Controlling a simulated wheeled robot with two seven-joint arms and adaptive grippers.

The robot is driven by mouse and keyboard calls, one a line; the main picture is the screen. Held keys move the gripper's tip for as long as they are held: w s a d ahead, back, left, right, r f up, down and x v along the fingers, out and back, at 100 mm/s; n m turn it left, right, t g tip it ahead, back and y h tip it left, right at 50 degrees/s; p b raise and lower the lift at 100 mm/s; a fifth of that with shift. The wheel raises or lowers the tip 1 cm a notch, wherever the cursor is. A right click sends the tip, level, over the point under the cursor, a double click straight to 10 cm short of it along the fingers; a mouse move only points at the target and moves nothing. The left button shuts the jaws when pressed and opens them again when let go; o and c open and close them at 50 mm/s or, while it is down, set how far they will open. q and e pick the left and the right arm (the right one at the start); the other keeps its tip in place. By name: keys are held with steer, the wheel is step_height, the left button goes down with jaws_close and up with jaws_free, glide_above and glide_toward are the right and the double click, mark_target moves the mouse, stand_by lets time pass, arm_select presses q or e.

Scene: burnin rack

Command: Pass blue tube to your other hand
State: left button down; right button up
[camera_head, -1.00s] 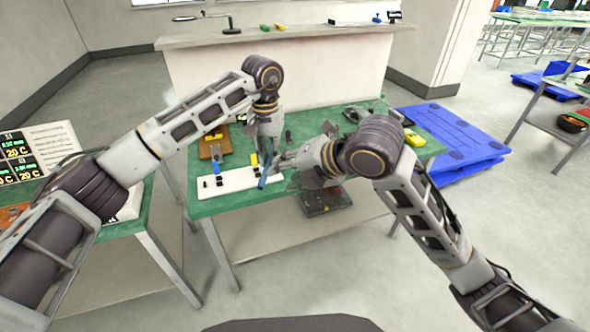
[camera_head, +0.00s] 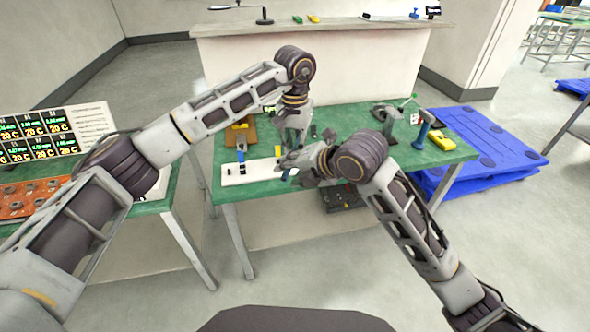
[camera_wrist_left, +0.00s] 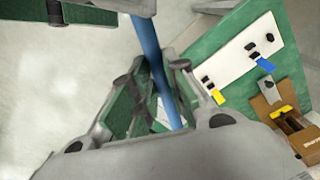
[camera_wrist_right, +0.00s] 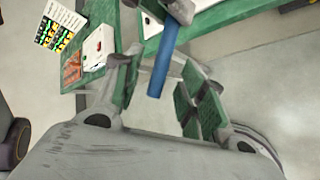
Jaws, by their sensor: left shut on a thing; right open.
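The blue tube (camera_wrist_left: 148,45) is gripped in the left wrist view by my left gripper (camera_wrist_left: 155,75), one end jutting out past the fingers. In the right wrist view the blue tube (camera_wrist_right: 160,68) hangs down between the parted fingers of my right gripper (camera_wrist_right: 160,78), which is open around it. I cannot tell whether those fingers touch it. In the head view my left gripper (camera_head: 291,138) is just above and behind my right gripper (camera_head: 298,168), over the front of the green table. The tube there is mostly hidden by the grippers.
A white board (camera_head: 240,175) with small black fittings lies on the green table (camera_head: 330,112) at left. A brown block stands behind it.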

mark_target(294, 150)
jaws_close()
arm_select(q)
steer(key=c, duration=1.3)
jaws_free()
steer(key=shift+r, duration=0.1)
steer(key=shift+r, duration=5.9)
steer(key=shift+f, duration=0.1)
